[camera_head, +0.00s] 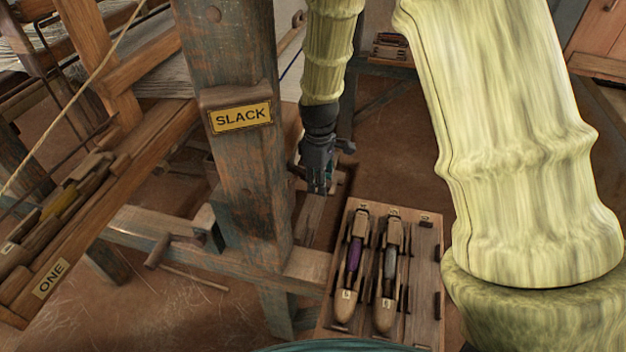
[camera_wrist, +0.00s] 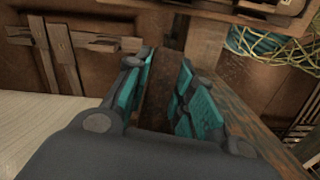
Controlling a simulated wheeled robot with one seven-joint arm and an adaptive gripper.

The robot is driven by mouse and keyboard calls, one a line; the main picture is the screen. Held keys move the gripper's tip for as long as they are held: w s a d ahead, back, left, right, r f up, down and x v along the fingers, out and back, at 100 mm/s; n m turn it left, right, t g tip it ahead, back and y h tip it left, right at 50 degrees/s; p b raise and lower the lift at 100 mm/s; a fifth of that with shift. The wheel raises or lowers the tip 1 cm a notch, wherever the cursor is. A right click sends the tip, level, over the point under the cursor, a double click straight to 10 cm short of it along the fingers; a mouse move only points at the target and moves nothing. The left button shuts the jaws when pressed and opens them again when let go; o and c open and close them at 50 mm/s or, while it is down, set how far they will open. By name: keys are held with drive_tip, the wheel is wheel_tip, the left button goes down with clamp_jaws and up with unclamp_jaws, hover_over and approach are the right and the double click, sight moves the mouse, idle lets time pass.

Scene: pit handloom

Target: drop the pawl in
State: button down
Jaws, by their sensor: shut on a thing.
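My gripper (camera_head: 318,182) hangs beside the worn loom post (camera_head: 250,180) with the SLACK plate, on its right side, pointing down. In the wrist view its teal-padded fingers (camera_wrist: 164,70) are closed on both sides of a dark, rusty-brown bar (camera_wrist: 158,92), which I take to be the pawl. The bar runs away from the camera between the fingers. Its far end and what it touches are not clear. In the head view the pawl is mostly hidden by the gripper, and I cannot make out a ratchet wheel.
A wooden tray (camera_head: 425,290) with two shuttles, one purple and one grey, stands low right of the post. A loom beam marked ONE (camera_head: 50,278) slopes at left. In the wrist view yellow and blue-green strands (camera_wrist: 262,45) hang at upper right. Brown floor lies behind the tray.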

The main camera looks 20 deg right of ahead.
drive_tip(key=shift+w+r, duration=0.1)
drive_tip(key=shift+w, duration=0.05)
drive_tip(key=c, duration=1.2)
unclamp_jaws()
wheel_tip(320, 180, up, 12)
drive_tip(key=shift+w, duration=0.2)
drive_tip(key=shift+d, duration=0.1)
